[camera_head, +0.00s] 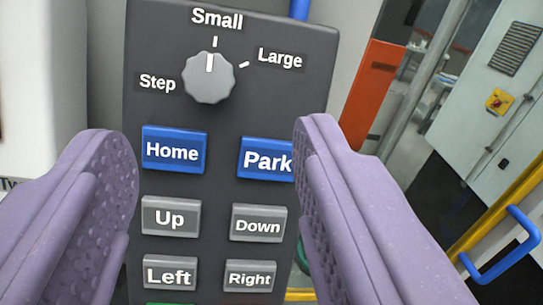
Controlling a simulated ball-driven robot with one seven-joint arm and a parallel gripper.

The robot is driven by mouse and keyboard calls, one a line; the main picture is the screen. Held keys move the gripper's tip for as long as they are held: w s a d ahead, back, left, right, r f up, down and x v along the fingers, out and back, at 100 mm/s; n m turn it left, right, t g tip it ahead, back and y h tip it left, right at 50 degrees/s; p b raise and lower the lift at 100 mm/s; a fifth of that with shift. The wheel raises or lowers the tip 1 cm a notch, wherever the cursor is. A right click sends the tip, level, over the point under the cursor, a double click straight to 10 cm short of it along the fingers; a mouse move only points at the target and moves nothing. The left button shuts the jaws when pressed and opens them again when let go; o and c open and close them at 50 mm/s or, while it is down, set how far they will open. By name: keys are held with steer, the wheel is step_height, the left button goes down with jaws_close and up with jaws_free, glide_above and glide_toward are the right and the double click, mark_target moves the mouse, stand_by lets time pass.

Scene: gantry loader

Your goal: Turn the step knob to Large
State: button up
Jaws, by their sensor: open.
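The step knob (209,78) is a grey scalloped dial near the top of a dark control panel (222,118). Its white line points up at the Small mark. The word Large (280,58) is printed to the upper right of the knob, with a short white tick beside it. The word Step is at its left. My gripper (215,155) has two purple textured fingers, spread wide apart. The fingertips show lower in the picture than the knob, at either side of the blue buttons. Nothing is between them in their grip. The right finger covers the edge of the Park button.
Blue Home (173,151) and Park (265,159) buttons sit under the knob. Grey Up (170,217), Down, Left and Right buttons are below. An orange panel (373,90), a yellow rail with a blue handle (505,262) and a pale cabinet (487,95) stand at the right.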

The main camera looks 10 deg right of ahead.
mark_target(208, 79)
steer(key=w, duration=0.5)
steer(key=w+a, duration=0.1)
steer(key=w, duration=0.1)
steer(key=shift+w+a+f, duration=0.1)
steer(key=shift+w+f, duration=0.05)
steer(key=shift+w, duration=0.05)
steer(key=c, duration=1.1)
steer(key=shift+o, duration=0.2)
steer(key=m+h, duration=0.1)
steer(key=m, duration=0.2)
steer(key=m+h+b, duration=0.1)
steer(key=m, duration=0.3)
steer(key=shift+a+h, duration=0.2)
steer(key=shift+h, duration=0.2)
steer(key=m+h+b, duration=0.1)
steer(key=m, duration=0.3)
steer(key=m+g+h+b, duration=0.1)
steer(key=m, duration=0.2)
steer(key=shift+a+m+g+h, duration=0.15)
steer(key=shift+m+g+h, duration=0.15)
steer(key=shift+m, duration=0.1)
